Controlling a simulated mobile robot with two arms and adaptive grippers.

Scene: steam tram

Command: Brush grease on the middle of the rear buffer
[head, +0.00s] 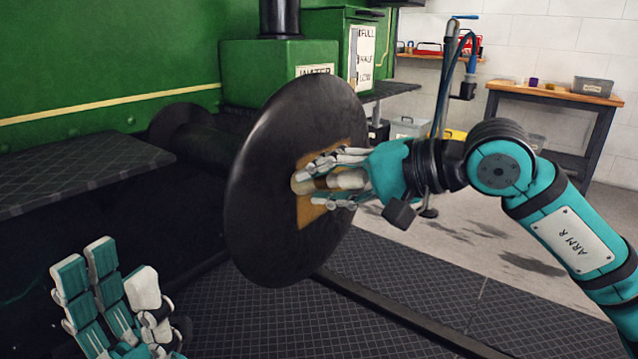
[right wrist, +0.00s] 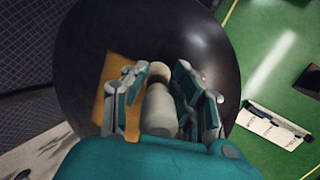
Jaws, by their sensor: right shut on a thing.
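The rear buffer (head: 270,130) is a large dark round disc, seen at an angle in the middle of the head view; it also fills much of the right wrist view (right wrist: 195,35). A brownish-orange patch (head: 311,212) covers the middle of its face; part shows in the right wrist view (right wrist: 117,77). My right gripper (head: 320,180) is in front of this patch, shut on a pale brush (head: 347,179) with a rounded handle. The fingers hide where its bristles meet the disc. My left gripper (head: 112,272) is open and empty at the lower left.
The green tram body (head: 120,50) stands behind the buffer, with a black tread-plate step (head: 80,168) at left and a water box (head: 270,75). A workbench (head: 555,95) with a grey bin (head: 592,86) stands far right. Dark tread-plate floor lies below.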

